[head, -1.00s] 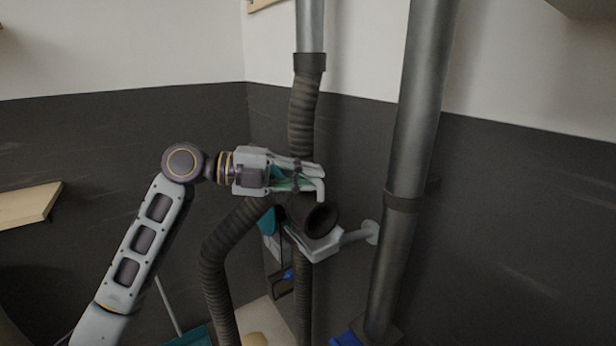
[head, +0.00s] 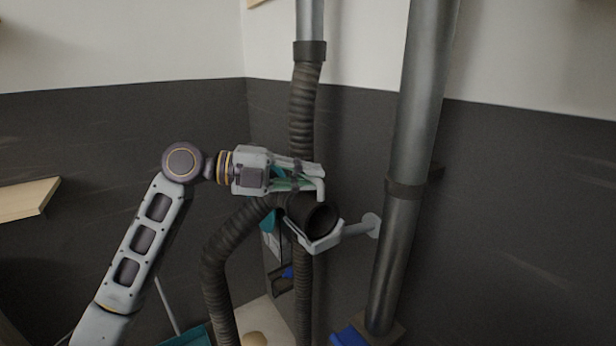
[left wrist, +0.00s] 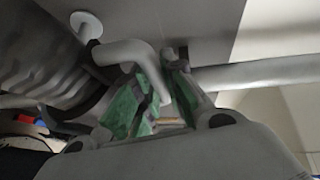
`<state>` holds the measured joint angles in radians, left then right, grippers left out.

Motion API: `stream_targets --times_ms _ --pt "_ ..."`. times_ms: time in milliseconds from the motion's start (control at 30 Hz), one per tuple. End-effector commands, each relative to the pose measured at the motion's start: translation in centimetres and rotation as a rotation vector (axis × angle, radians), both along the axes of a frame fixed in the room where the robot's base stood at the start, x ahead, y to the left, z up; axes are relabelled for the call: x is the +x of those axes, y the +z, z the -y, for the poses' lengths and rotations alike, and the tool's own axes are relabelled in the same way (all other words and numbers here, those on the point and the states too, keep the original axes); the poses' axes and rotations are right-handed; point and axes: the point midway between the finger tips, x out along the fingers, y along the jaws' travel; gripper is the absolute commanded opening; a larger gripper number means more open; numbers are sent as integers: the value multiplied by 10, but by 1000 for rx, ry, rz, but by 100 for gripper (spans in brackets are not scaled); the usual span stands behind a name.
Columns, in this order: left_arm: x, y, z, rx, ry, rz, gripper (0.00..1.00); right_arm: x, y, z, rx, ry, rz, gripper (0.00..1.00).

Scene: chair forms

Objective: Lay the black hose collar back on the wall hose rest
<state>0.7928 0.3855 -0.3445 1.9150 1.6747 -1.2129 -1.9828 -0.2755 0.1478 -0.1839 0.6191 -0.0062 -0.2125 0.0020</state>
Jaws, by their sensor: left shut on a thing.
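The black hose collar (head: 322,218) is the dark open end of a ribbed hose and faces toward me in the head view. It sits in or just over the pale grey wall hose rest (head: 322,245); whether it touches is not clear. My left gripper (head: 308,180) comes in from the left above the collar. Its green-padded fingers are shut on a grey bent handle by the collar. In the left wrist view the fingers (left wrist: 155,100) close around this grey bent bar (left wrist: 128,52). My right gripper is out of view.
A thick grey pipe (head: 408,150) stands to the right of the rest. Another ribbed hose (head: 303,110) hangs behind the gripper. The collar's own hose (head: 222,260) drops at the left. A wooden shelf (head: 28,198) juts in at the far left.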

Motion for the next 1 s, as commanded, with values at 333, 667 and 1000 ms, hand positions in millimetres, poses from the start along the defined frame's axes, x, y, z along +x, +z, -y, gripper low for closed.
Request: stream_targets --times_ms 333,667,1000 --pt "0 1 0 -1 0 1 20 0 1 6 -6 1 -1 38" --pt "0 0 0 -1 0 0 37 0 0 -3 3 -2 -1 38" --pt "-1 1 -8 1 0 -1 37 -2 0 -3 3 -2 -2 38"
